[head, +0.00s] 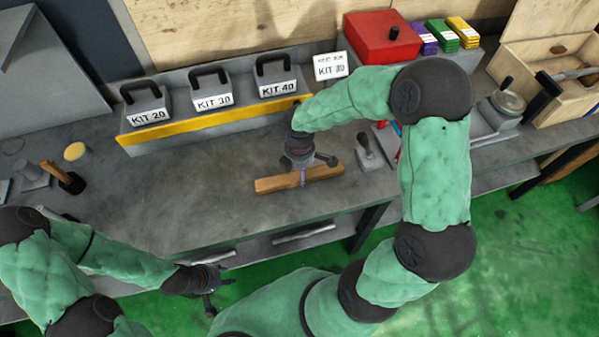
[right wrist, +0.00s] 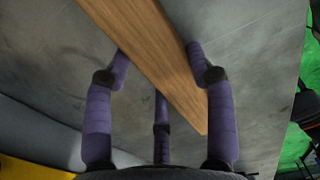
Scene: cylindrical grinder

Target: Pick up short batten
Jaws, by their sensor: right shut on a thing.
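The short batten (head: 275,184) is a plain wooden bar lying near the front edge of the grey bench in the head view. In the right wrist view the batten (right wrist: 160,50) runs diagonally between the purple fingers. My right gripper (head: 303,176) is above the batten near its middle, with its fingers shut on it; the gripper also shows in the right wrist view (right wrist: 158,70). Whether the batten touches the bench or is slightly above it, I cannot tell. My left gripper (head: 208,290) is low, in front of the bench, away from the batten, with its fingers apart and nothing between them.
A grey tray with a yellow front strip (head: 215,124) holds kit weights behind the batten. A red box (head: 383,40) and a wooden crate (head: 550,60) stand at the back right. A wooden-handled tool (head: 62,177) is at left. The bench between is clear.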

